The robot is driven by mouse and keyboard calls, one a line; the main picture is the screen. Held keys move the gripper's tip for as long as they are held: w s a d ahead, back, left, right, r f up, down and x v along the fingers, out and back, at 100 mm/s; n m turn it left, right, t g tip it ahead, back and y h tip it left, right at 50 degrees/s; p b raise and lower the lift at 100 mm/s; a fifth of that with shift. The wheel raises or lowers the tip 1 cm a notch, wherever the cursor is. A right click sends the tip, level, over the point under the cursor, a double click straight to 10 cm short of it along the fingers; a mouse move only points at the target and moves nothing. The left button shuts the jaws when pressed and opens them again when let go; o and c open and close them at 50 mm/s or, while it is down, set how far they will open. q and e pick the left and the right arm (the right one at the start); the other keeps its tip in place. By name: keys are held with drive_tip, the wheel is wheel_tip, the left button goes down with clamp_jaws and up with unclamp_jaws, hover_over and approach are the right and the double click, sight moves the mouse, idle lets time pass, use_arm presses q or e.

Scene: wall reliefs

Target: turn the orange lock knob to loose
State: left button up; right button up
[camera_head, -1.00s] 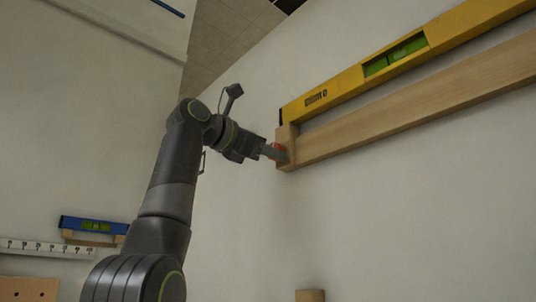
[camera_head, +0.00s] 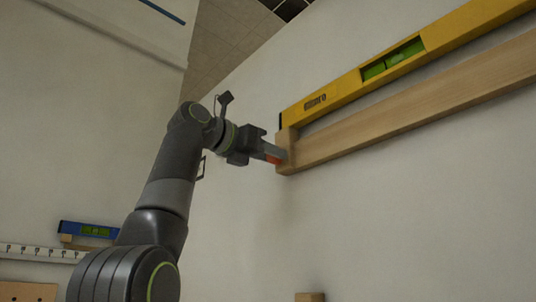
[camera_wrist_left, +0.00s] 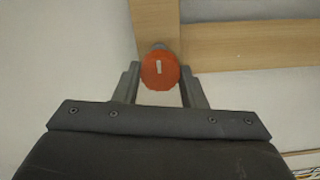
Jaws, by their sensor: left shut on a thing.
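The orange lock knob (camera_wrist_left: 159,72) is a round orange piece with a short white mark, seen face-on in the left wrist view. It sits at the end of the wooden rail (camera_head: 420,102) on the wall. The white mark points nearly straight up in that view. My right gripper is not in view.
A yellow spirit level (camera_head: 410,55) lies along the top of the wooden rail, close above my gripper. The wall below the rail is mostly bare.

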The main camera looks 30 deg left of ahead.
use_arm(q)
drive_tip(key=o, duration=1)
drive_tip(key=b+v, duration=0.5)
drive_tip(key=v, duration=1.2)
drive_tip(key=shift+s+a+f, duration=0.1)
